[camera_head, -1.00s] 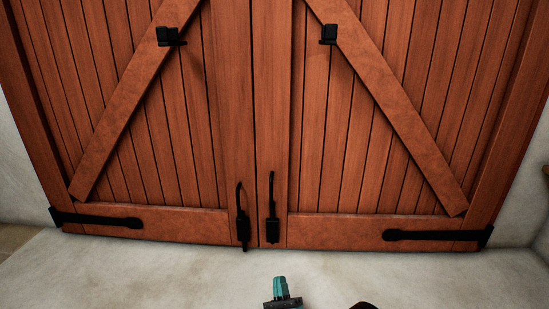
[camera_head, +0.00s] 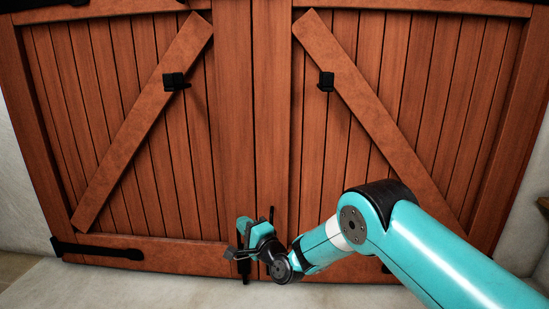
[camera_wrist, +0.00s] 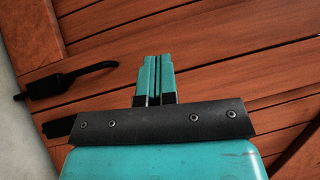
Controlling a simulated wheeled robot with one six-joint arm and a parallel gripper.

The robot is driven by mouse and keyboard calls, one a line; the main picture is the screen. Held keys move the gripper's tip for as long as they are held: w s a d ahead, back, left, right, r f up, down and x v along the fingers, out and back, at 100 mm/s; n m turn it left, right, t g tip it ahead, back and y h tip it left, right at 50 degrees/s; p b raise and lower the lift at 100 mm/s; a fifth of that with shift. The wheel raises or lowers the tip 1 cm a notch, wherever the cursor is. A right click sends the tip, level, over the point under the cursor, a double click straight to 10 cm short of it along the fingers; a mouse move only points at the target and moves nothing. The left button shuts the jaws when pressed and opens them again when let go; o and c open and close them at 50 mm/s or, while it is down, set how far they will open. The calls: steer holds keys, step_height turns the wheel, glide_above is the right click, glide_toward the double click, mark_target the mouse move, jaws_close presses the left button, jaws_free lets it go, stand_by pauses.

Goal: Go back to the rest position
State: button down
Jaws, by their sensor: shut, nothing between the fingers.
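My gripper (camera_head: 240,235) is in front of the lower middle of a wooden double door (camera_head: 232,130), close to where the two leaves meet. In the wrist view my gripper (camera_wrist: 154,60) shows its two teal fingers side by side, shut with nothing between them. The door's planks fill most of that view behind the fingers. My teal arm reaches in from the lower right in the head view and covers part of the right leaf.
Black handles stand low at the door's middle; one handle (camera_wrist: 75,78) shows left of my fingers. Black brackets (camera_head: 175,82) (camera_head: 326,81) sit higher on both leaves. A black hinge strap (camera_head: 98,249) is at lower left. Pale floor (camera_head: 130,287) lies clear in front.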

steer(key=s+d+r+n+g+h+p, duration=0.1)
steer(key=s+d+r+n+g+p, duration=0.2)
steer(key=r, duration=0.4)
steer(key=s+d+r+n+g, duration=0.1)
steer(key=s+r+n+g, duration=0.2)
steer(key=r, duration=0.4)
steer(key=s+d+r+n+g+h+p, duration=0.1)
steer(key=s+d+r+n+g+p, duration=0.15)
steer(key=s+r, duration=0.3)
steer(key=s+d+r+n+g+h+p, duration=0.1)
steer(key=s+d+r+n+g+h, duration=0.3)
steer(key=s, duration=0.6)
steer(key=s+d+r+n+p, duration=0.2)
steer(key=s+d, duration=0.5)
steer(key=s, duration=0.3)
steer(key=s+d+r+n+g+h+p, duration=0.1)
steer(key=s+d+r+n+g+h, duration=0.3)
steer(key=s, duration=0.6)
step_height(320, 180, up, 36)
steer(key=d+t+y+p, duration=0.1)
steer(key=p, duration=3.7)
steer(key=shift+s+d+r+m+y, duration=0.2)
steer(key=shift+s+d+m+y, duration=0.1)
steer(key=shift+s+d+m, duration=0.05)
steer(key=shift+t, duration=0.25)
